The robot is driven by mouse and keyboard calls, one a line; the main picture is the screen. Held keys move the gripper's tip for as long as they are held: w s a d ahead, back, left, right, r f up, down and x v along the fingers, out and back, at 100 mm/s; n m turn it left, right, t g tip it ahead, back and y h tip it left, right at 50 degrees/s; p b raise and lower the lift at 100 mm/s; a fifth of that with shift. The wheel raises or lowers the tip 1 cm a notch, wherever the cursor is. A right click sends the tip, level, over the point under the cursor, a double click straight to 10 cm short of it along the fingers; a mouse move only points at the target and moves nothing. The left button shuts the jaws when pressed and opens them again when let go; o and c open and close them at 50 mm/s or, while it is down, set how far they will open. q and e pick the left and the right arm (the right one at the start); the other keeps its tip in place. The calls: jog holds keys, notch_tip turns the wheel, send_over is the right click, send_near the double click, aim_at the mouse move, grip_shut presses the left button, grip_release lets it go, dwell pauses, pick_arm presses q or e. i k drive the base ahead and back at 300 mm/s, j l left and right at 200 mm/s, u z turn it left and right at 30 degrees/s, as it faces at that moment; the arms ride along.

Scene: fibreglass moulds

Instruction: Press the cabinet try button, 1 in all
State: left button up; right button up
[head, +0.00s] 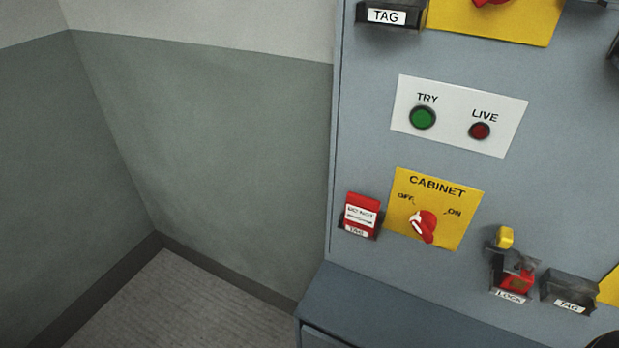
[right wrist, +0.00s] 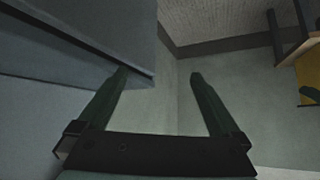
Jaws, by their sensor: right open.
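The green try button (head: 422,118) sits under the word TRY on a white panel (head: 452,147) on the front of the grey cabinet (head: 365,110). A dark red LIVE lamp (head: 479,131) is to its right on the same panel. Neither gripper shows in the head view, and nothing covers the button there. In the right wrist view my right gripper (right wrist: 157,76) is open, with nothing between its fingers. The button does not show in the right wrist view.
Below the panel are a yellow CABINET plate (head: 455,230) with a red rotary switch (head: 424,227), a red tag (head: 361,212) in a holder, and a lock holder (head: 510,275). A grey ledge (head: 370,310) juts out beneath. Bare floor (head: 165,300) lies at left.

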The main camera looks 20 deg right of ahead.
aim_at(423, 118)
jog(key=z, duration=1.45)
